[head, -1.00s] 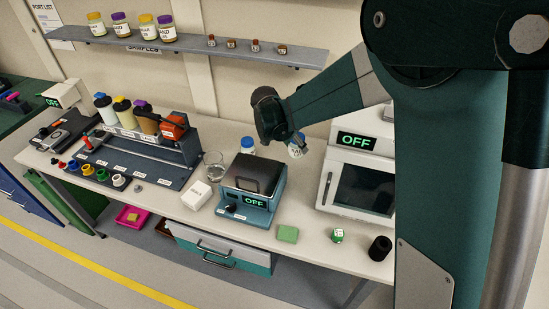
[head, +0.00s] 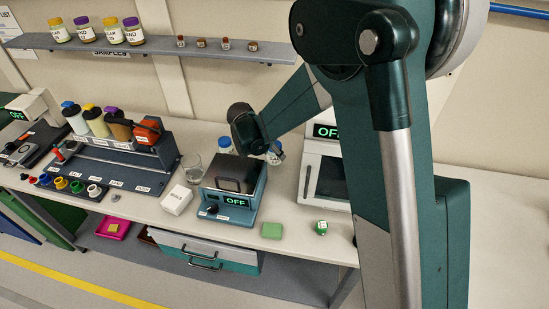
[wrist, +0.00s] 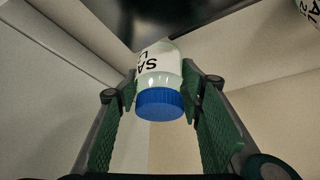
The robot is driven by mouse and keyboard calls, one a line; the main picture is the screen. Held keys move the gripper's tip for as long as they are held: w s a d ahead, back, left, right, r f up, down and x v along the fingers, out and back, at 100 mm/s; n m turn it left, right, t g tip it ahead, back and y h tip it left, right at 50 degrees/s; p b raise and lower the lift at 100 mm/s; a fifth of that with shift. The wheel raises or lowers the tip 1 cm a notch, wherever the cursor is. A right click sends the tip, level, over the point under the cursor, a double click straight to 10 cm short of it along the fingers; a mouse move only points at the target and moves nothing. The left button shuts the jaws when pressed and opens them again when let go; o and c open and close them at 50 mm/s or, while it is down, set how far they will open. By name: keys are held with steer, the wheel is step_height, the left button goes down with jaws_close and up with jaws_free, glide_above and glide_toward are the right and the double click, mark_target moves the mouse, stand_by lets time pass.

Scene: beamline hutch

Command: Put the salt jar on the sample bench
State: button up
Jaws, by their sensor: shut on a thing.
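A jar with a blue lid and a white label starting "SA" (wrist: 160,88) is between the two fingers of my gripper (wrist: 158,92) in the wrist view. In the head view my gripper (head: 265,148) is above the back of the long pale bench (head: 285,222), behind the teal device.
A white oven (head: 322,180) is to the right. A shelf (head: 150,51) with jars hangs above.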

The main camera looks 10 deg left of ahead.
mark_target(274, 157)
steer(key=shift+f, duration=1.65)
steer(key=shift+f+b, duration=0.2)
steer(key=shift+b, duration=0.1)
steer(key=o, duration=1.1)
steer(key=shift+r, duration=0.15)
steer(key=shift+r, duration=0.1)
steer(key=shift+p+v, duration=0.55)
steer(key=shift+v, duration=5.45)
